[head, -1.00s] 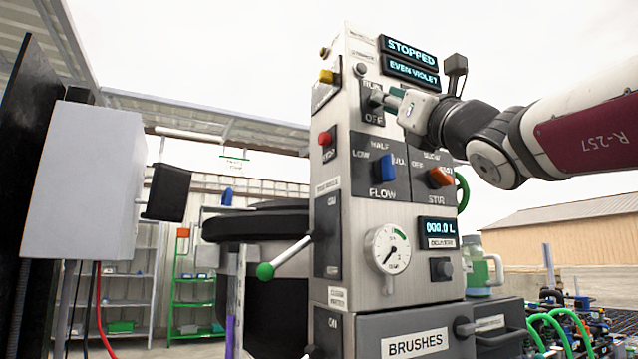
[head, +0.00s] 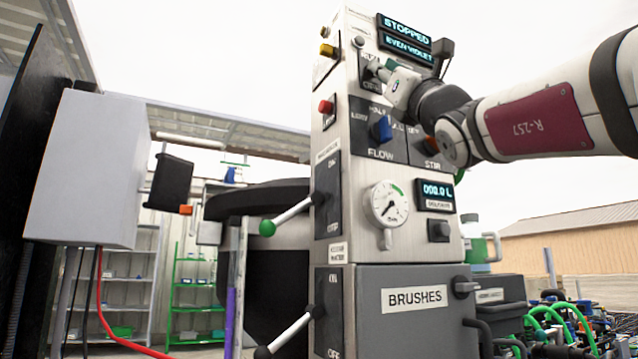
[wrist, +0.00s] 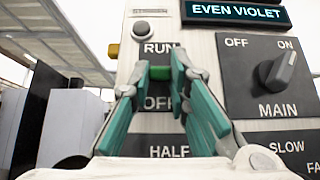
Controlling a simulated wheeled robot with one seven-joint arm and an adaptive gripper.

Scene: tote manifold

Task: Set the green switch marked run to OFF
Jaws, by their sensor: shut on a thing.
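The run switch (wrist: 160,73) is on a dark plate, with RUN printed above it and OFF below, in the wrist view. Only a small green part shows between my fingertips, so which way it points cannot be told. My gripper (wrist: 161,76) is shut on it, with teal fingers either side partly covering the OFF label. In the head view my gripper (head: 382,74) reaches the upper panel from the right and hides most of the switch. The display (head: 404,29) above reads STOPPED.
Below are a blue FLOW knob (head: 382,130) and an orange STIR knob (head: 430,145). A green-tipped lever (head: 267,228) sticks out left.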

